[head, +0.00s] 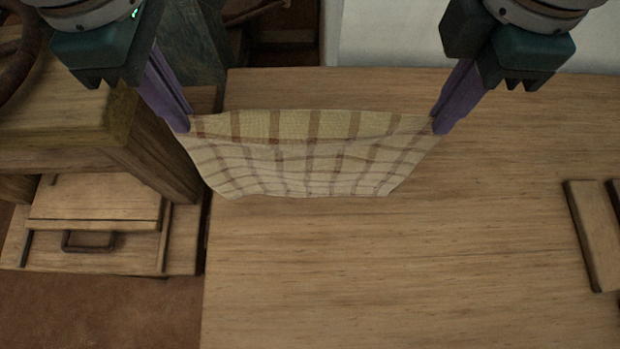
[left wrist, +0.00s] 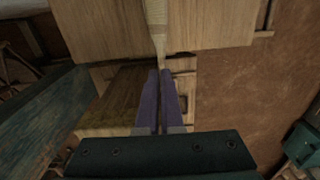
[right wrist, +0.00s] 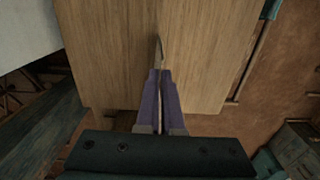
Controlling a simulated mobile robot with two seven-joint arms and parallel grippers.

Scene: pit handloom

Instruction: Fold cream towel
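The cream towel (head: 300,165) with brown stripes hangs stretched between my two grippers over the wooden table (head: 400,260), in the head view. My left gripper (head: 187,126) is shut on its upper left corner, and my right gripper (head: 438,128) is shut on its upper right corner. The towel's top edge is folded or curved over, and its lower part slopes toward the table. I cannot tell whether its lower edge touches the tabletop. The towel shows edge-on as a narrow strip in the left wrist view (left wrist: 157,25) and the right wrist view (right wrist: 159,50).
A wooden bench (head: 80,125) stands close to the table's left edge. Below it is a wooden box or lid with a dark handle (head: 90,241). A flat wooden piece (head: 594,235) lies at the table's right side. The table's front and middle are clear.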

